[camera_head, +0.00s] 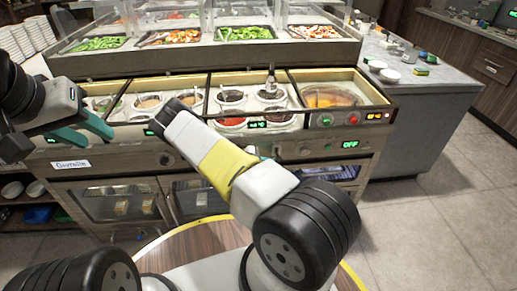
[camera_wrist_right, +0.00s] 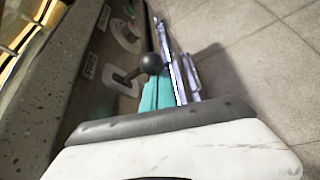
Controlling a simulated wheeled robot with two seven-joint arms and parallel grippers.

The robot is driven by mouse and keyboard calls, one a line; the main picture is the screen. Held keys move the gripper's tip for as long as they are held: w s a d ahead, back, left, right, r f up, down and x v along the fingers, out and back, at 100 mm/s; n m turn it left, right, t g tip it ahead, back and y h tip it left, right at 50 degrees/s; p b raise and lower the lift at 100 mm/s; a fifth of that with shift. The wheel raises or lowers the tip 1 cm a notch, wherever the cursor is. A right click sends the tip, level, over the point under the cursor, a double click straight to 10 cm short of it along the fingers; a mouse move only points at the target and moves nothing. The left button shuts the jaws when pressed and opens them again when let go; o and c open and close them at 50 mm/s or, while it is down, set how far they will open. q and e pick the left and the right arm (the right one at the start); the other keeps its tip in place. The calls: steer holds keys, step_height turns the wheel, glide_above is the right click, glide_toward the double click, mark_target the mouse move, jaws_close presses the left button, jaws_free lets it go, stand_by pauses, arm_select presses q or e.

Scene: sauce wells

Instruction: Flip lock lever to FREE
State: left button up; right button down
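The lock lever (camera_wrist_right: 130,73) shows in the right wrist view as a short stem with a black ball knob, standing out from the counter's front panel. It slants up to the right in that picture. A teal finger of my right gripper (camera_wrist_right: 158,96) lies beside and just below the knob. I cannot tell whether they touch, or whether a second finger is behind it. In the head view my right forearm hides the lever and most of that gripper. My left gripper (camera_head: 97,136) is open and empty in front of the counter's left part.
The counter (camera_head: 285,148) holds sauce wells, with an orange one (camera_head: 330,98) at the right. A green display (camera_head: 350,145) reads OFF. In the right wrist view, a round fitting (camera_wrist_right: 125,36) sits beyond the lever. The floor (camera_head: 440,215) at the right is clear.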

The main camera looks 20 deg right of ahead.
step_height(320, 180, up, 3)
stand_by(0.5)
steer(key=shift+r, duration=0.3)
stand_by(0.4)
steer(key=v, duration=0.7)
steer(key=shift+a, duration=0.4)
steer(key=shift+f, duration=0.1)
